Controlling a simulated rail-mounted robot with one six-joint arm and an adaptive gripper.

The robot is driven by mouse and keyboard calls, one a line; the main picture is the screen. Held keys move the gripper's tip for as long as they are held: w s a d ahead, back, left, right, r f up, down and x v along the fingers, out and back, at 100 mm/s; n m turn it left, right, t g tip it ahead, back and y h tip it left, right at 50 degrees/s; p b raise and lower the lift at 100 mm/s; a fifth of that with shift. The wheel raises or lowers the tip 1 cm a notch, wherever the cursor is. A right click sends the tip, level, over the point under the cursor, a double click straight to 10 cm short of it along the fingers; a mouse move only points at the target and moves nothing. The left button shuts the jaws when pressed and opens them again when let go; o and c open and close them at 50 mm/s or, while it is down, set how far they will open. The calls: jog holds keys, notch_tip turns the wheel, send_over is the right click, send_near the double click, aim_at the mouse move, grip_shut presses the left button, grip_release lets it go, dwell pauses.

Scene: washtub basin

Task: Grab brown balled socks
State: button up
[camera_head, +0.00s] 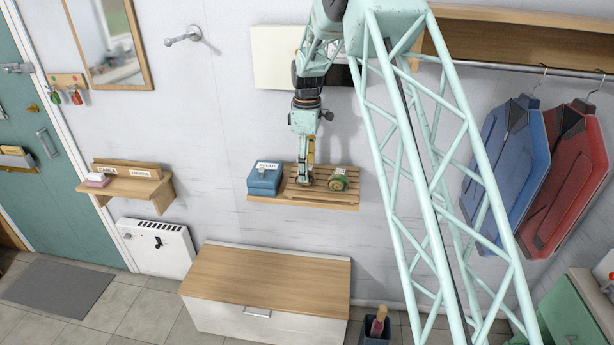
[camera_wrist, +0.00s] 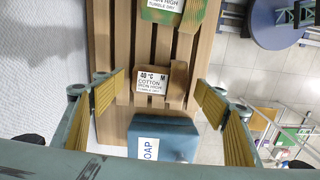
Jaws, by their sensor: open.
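The brown balled socks (camera_wrist: 176,84), a small brown block-like bundle with a white care label reading cotton, lie on a slatted wooden shelf (camera_wrist: 103,38). In the wrist view they sit between the fingers of my gripper (camera_wrist: 156,95), with a gap on either side. My gripper is open and empty. In the head view my gripper (camera_head: 305,178) points down at the shelf (camera_head: 335,204) and largely hides the socks. How far the fingertips are above the slats is hard to tell.
A blue soap box (camera_head: 265,179) stands left of my gripper; it also shows in the wrist view (camera_wrist: 178,137). A green and yellow labelled bundle (camera_head: 339,180) lies to the right on the shelf. The wall is close behind. A wooden-topped bench (camera_head: 270,275) stands below.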

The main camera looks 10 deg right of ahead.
jog(key=shift+f, duration=1.55)
jog(key=c, duration=0.9)
